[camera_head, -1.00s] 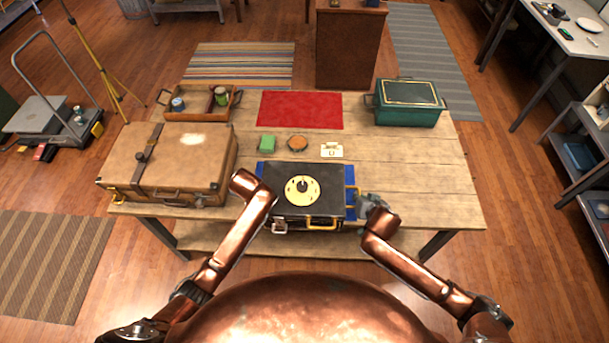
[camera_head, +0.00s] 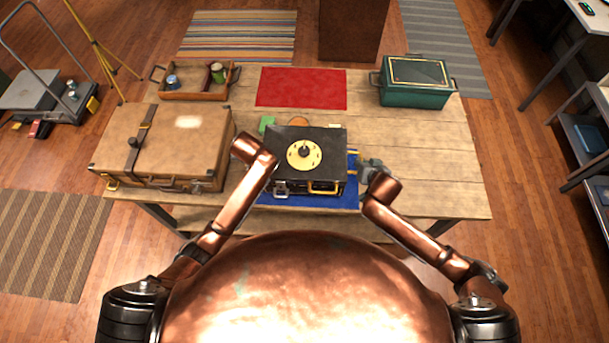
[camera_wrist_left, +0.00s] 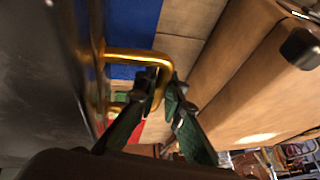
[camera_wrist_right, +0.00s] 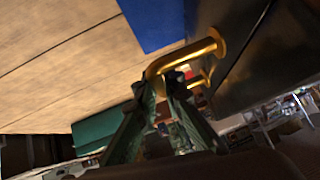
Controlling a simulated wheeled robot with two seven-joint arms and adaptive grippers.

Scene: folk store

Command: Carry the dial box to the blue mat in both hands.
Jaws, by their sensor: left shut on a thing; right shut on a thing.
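The dial box (camera_head: 290,142), black with a cream dial on its lid, is between my arms over the blue mat (camera_head: 300,202). The mat shows in front of the box and at its right. The box looks raised and level, but its underside is hidden. My left gripper (camera_wrist_left: 168,98) is shut on a brass side handle (camera_wrist_left: 135,57) of the box; in the head view my wrist hides its fingers. My right gripper (camera_head: 368,172) is shut on the opposite brass handle, and its fingers also show in the right wrist view (camera_wrist_right: 165,88).
A brown suitcase (camera_head: 165,150) stands close left of my left arm. Behind the box are a green block (camera_head: 266,123) and an orange round thing (camera_head: 299,121), partly hidden. A red mat (camera_head: 301,88), wooden tray (camera_head: 196,95) and green case (camera_head: 415,96) are further back. The table's right side is clear.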

